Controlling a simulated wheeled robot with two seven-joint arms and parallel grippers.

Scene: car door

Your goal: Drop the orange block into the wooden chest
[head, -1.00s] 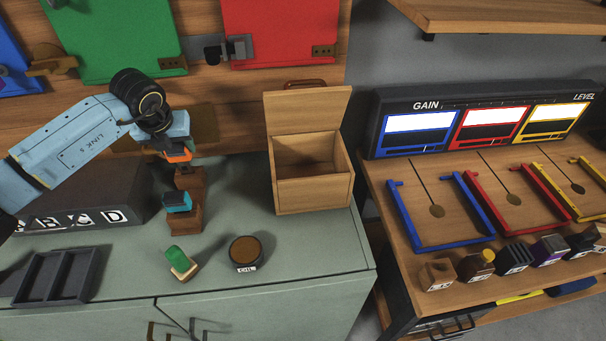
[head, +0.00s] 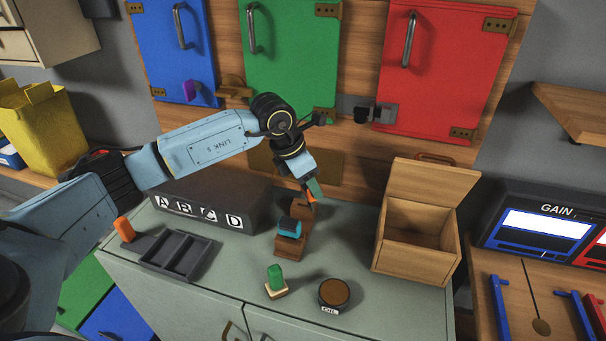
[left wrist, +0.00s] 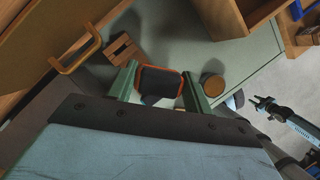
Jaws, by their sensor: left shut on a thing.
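My left gripper (head: 313,192) is shut on the orange block (head: 311,199), just above the rear part of a brown wooden stand (head: 290,246). The fingers hide most of the block in the head view. In the left wrist view, the block (left wrist: 160,82) shows an orange rim around a dark face between the green fingers. The wooden chest (head: 412,258) stands open to the right of the gripper, its lid raised at the back. Part of the chest (left wrist: 232,20) also shows at the top of the left wrist view. My right gripper (left wrist: 262,103) is small there; its jaw state is unclear.
A teal block (head: 290,227) rests on the stand. A green block on a small base (head: 277,290) and a round brown-topped object (head: 334,293) stand in front. A dark tray (head: 180,255) and lettered box (head: 215,199) lie left. An orange upright piece (head: 124,229) stands at the counter's left.

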